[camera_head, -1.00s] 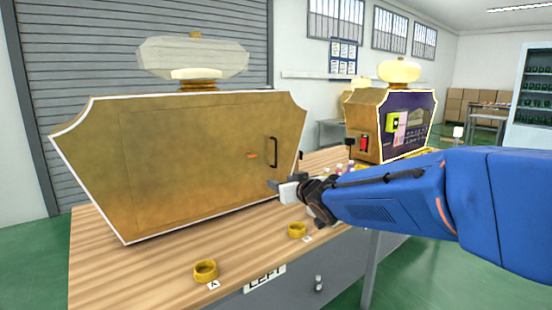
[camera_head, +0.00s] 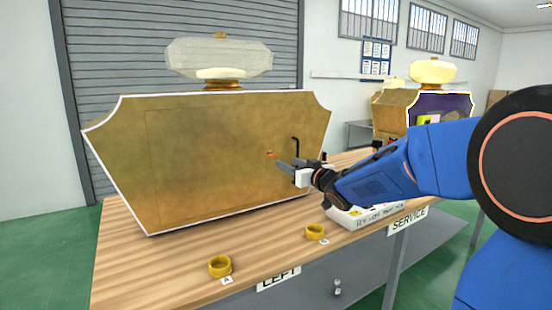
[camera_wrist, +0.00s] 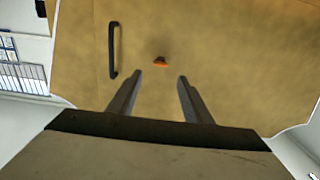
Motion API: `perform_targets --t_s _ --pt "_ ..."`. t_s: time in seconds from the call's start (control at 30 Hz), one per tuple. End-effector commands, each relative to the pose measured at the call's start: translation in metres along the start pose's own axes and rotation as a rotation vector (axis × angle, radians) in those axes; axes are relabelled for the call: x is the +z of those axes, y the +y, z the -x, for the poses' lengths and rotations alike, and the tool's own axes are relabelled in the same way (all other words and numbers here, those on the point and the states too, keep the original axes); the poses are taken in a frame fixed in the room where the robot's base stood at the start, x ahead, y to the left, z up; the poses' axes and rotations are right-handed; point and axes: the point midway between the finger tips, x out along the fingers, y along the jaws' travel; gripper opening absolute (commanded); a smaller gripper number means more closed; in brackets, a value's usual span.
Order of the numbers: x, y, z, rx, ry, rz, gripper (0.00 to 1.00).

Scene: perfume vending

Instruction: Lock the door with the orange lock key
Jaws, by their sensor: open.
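The orange lock key (camera_head: 271,154) sits on the flat face of the gold door (camera_head: 215,150), just left of the black door handle (camera_head: 296,152). In the wrist view the orange lock key (camera_wrist: 160,62) lies ahead of my fingertips and roughly between their lines, with the black handle (camera_wrist: 113,50) to its left. My gripper (camera_head: 281,164) is open and empty, close in front of the door and a little below and right of the key in the head view. In the wrist view my two fingers (camera_wrist: 156,80) are spread apart, and the key is not between them.
The gold cabinet stands on a wooden table (camera_head: 150,267). Two gold rings (camera_head: 220,266) and (camera_head: 314,231) lie near its front edge. A white tray (camera_head: 365,217) is below my arm. A second, dark-fronted machine (camera_head: 440,107) stands at the back right.

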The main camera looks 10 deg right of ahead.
Motion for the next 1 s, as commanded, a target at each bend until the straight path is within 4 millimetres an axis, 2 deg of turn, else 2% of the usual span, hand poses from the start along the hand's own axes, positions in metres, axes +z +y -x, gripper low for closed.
perform_targets --t_s 0.3,0.5,0.7,1.0 --pt "0.001 -0.001 -0.055 -0.001 -0.001 -0.001 0.45" --pt "0.001 0.0 -0.084 0.0 -0.001 0.0 0.45" --pt "0.001 0.0 -0.1 0.0 -0.001 0.0 0.45" --pt "0.0 0.0 -0.103 0.0 -0.001 0.0 0.45"
